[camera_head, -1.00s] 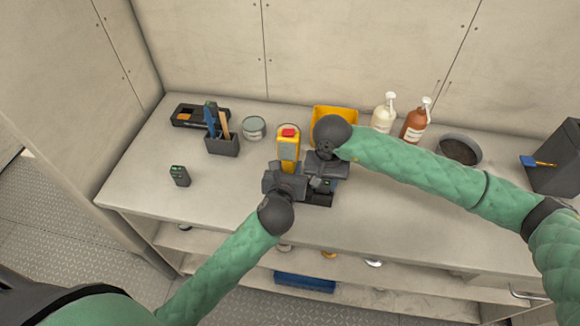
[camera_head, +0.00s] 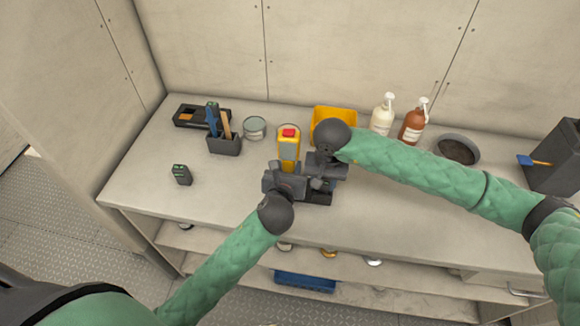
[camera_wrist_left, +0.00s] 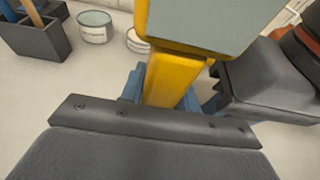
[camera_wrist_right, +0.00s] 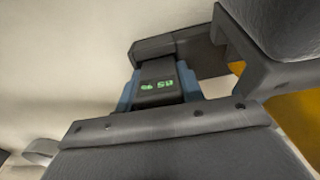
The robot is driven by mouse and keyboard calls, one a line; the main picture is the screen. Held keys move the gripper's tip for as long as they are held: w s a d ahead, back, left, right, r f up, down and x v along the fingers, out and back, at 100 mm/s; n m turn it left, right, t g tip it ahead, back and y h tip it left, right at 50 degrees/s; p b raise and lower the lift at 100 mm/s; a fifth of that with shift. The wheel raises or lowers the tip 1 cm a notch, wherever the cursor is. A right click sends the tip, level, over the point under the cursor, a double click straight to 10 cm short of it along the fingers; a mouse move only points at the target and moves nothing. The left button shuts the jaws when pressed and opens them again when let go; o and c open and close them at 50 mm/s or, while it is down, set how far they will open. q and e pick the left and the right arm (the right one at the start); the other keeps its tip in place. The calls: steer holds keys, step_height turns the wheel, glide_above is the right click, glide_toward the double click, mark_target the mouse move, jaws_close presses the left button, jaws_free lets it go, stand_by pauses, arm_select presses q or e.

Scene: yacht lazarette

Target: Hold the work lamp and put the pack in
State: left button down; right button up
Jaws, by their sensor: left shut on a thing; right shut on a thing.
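The work lamp (camera_head: 289,148) is yellow with a red patch on top and stands upright on the bench. My left gripper (camera_head: 288,182) is shut on it; in the left wrist view the blue fingertips flank the yellow body (camera_wrist_left: 172,82). My right gripper (camera_head: 323,178) is close beside it on the right. In the right wrist view its blue fingertips are shut on a dark pack with green marks (camera_wrist_right: 157,86). The pack's far end meets or overlaps a black part (camera_wrist_right: 152,46); I cannot tell whether it is seated. The grippers hide the lamp's lower part in the head view.
A second dark block with green marks (camera_head: 182,174) stands at the left on the bench. A tool holder (camera_head: 224,145), a tin (camera_head: 254,128), a yellow bin (camera_head: 333,114), two pump bottles (camera_head: 412,124) and a round dish (camera_head: 458,149) line the back. The right front is clear.

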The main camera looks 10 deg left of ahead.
mark_target(323, 193)
arm_select(q)
steer(key=shift+s+d, duration=0.15)
steer(key=shift+d, duration=0.2)
arm_select(e)
steer(key=o, duration=1)
steer(key=f, duration=0.1)
steer(key=s+f, duration=0.1)
steer(key=f, duration=0.1)
steer(key=shift+d+f, duration=0.15)
steer(key=shift+f, duration=0.1)
steer(key=shift+c, duration=0.2)
arm_select(q)
steer(key=shift+w+a+f, duration=0.25)
steer(key=shift+w+f, duration=0.35)
arm_select(e)
steer(key=shift+o, duration=0.7)
steer(key=r, duration=0.4)
steer(key=w+r, duration=0.1)
steer(key=r, duration=0.1)
steer(key=shift+a+r, duration=0.2)
steer(key=shift+r, duration=0.05)
arm_select(q)
steer(key=shift+s, duration=0.1)
arm_select(e)
steer(key=r, duration=0.9)
steer(key=shift+s+d, duration=0.2)
steer(key=shift+s, duration=0.1)
arm_select(q)
steer(key=shift+a, duration=0.1)
